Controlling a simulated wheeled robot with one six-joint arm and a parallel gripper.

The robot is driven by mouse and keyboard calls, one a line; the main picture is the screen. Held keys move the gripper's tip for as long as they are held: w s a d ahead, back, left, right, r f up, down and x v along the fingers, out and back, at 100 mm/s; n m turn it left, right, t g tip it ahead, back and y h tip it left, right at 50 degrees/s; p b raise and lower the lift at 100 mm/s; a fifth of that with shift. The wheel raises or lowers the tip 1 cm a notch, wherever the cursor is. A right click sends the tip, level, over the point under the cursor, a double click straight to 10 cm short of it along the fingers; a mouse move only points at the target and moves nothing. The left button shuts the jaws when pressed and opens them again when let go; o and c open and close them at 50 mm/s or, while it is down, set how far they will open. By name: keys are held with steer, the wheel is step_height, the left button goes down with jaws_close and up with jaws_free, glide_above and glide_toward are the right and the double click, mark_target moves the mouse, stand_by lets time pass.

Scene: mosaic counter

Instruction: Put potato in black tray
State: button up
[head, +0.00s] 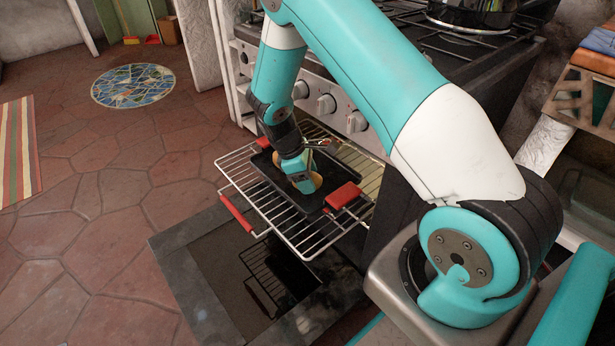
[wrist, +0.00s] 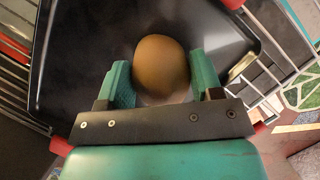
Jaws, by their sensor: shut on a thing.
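The potato (wrist: 161,66) is brown and rounded, and sits between the two fingers of my gripper (wrist: 164,85) in the wrist view. My gripper is shut on it. In the head view my gripper (head: 304,184) points down over the black tray, and a small tan part of the potato (head: 316,181) shows beside it. The black tray (head: 268,168) lies on a pulled-out oven rack; it also fills much of the wrist view (wrist: 80,50). The potato is over the tray's inside. I cannot tell whether it touches the tray floor.
The wire oven rack (head: 243,179) has a red front handle (head: 236,214). Red grips (head: 343,196) sit at the tray's ends. The open oven door (head: 175,258) lies below. The stove front with knobs (head: 326,105) stands behind. Open tiled floor (head: 110,200) lies to the left.

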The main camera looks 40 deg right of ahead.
steer(key=o, duration=0.8)
